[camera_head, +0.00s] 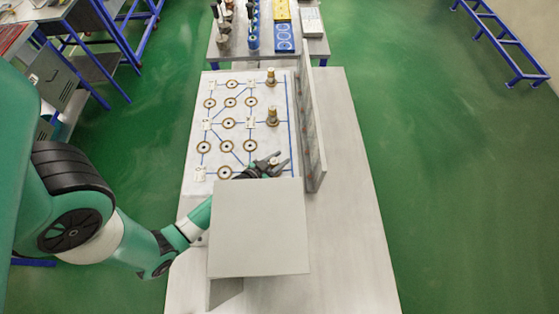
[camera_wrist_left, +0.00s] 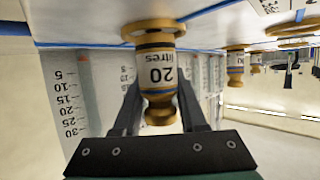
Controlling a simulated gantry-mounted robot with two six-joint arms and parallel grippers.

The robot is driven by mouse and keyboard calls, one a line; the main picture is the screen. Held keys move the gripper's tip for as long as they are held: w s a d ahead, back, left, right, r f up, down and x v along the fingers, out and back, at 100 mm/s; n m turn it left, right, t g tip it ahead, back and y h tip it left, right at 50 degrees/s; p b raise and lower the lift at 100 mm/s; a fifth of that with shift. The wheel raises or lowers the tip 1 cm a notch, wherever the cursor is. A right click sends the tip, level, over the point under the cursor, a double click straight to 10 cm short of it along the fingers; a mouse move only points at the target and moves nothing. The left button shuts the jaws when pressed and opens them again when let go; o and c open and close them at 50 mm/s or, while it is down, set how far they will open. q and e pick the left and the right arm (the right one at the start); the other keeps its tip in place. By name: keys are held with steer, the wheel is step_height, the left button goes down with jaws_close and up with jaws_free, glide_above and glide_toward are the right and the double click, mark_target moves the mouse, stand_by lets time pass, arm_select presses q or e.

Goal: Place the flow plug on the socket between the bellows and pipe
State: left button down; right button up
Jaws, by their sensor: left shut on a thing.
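My left gripper (camera_head: 276,165) is over the near right part of the white board (camera_head: 246,76). It is shut on a brass plug with a white band (camera_wrist_left: 158,72), whose label reads "20 litres", upside down in the left wrist view. The plug's wide end lies at a brass ring (camera_wrist_left: 153,29) on the board; I cannot tell whether it is fully seated. Several ring sockets (camera_head: 228,123) joined by blue lines are on the board. Two other brass plugs stand upright in the right column, one far (camera_head: 271,77) and one nearer (camera_head: 272,117). My right gripper is not seen.
An upright panel (camera_head: 311,135) with printed scales (camera_wrist_left: 82,95) runs along the board's right side, close to my left gripper. A grey plate (camera_head: 259,228) stands in front of the board. A back table (camera_head: 220,57) holds coloured parts. The tabletop to the right (camera_head: 352,190) is clear.

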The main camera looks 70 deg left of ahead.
arm_select(q)
steer(key=shift+f, duration=0.1)
steer(key=shift+f, duration=0.15)
steer(key=shift+c, duration=2.3)
jaws_free()
steer(key=shift+r, duration=0.3)
steer(key=v, duration=1.1)
steer(key=shift+s+d+f, duration=0.2)
steer(key=shift+s+d+r, duration=0.15)
steer(key=shift+s+r, duration=0.05)
